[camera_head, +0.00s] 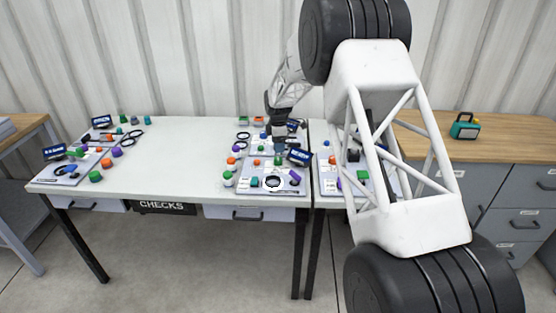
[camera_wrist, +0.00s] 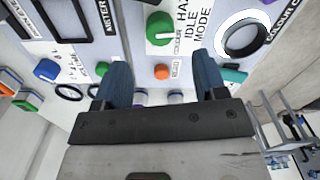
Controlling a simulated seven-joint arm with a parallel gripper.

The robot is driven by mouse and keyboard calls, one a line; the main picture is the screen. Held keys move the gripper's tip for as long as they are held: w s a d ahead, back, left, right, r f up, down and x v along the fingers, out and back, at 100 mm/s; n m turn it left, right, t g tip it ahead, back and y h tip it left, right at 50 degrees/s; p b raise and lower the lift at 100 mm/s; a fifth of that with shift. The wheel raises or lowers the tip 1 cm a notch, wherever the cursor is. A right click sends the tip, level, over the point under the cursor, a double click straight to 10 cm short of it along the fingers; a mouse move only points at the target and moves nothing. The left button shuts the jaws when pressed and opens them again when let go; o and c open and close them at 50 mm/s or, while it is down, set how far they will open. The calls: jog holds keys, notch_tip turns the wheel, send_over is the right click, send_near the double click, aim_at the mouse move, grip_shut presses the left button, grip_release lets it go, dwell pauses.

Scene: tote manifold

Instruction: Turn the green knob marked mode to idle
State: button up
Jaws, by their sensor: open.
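The green knob (camera_wrist: 160,28) is at the top middle of the wrist view, on a pale panel. The printed words "IDLE" and "MODE" stand to its right, with a partly cut-off word above them. A white pointer line shows on the knob; which label it points to is hard to tell. My gripper (camera_wrist: 162,68) is open and empty, with blue fingers spread either side of a small orange button. The knob lies beyond the fingertips, between their lines, with no visible contact. In the head view my gripper (camera_head: 279,130) is over the right part of the white table, and the knob cannot be told apart.
A black ring (camera_wrist: 245,38) on the panel is right of the knob. A blue knob (camera_wrist: 47,70) and another green knob (camera_wrist: 102,68) are to the left. In the head view several panels with knobs crowd the table's right end; the white table's middle (camera_head: 180,160) is clear.

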aim_at(278, 158)
jog(key=shift+f, duration=3.85)
jog(key=c, duration=0.9)
jog(key=shift+m, duration=0.7)
jog(key=o, duration=0.9)
jog(key=shift+r, duration=0.1)
